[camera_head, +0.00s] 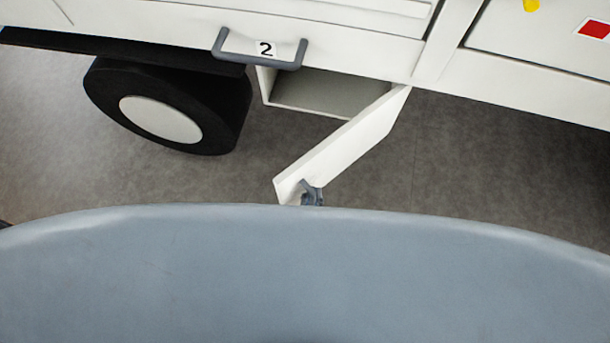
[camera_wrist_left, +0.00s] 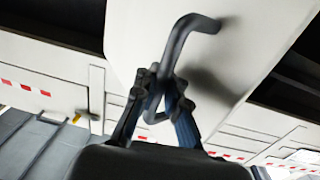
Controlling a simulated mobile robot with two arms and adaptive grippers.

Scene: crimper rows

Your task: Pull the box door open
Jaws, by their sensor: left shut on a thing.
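The white box door (camera_head: 345,145) stands wide open, swung out from its right-hand edge below the vehicle's side. It fills the upper middle of the left wrist view (camera_wrist_left: 215,65). The open white box (camera_head: 325,95) shows behind it and looks empty. The door's grey bar handle (camera_wrist_left: 190,26) is bent and sticks out from the door face. My left gripper (camera_wrist_left: 160,82) is shut on this handle. In the head view only a small dark part of the gripper or handle shows at the door's free end, and my grey body hides the rest. My right gripper is not in view.
A black wheel (camera_head: 170,105) with a pale hub is left of the box. Grey floor (camera_head: 480,160) is clear to the right of the door.

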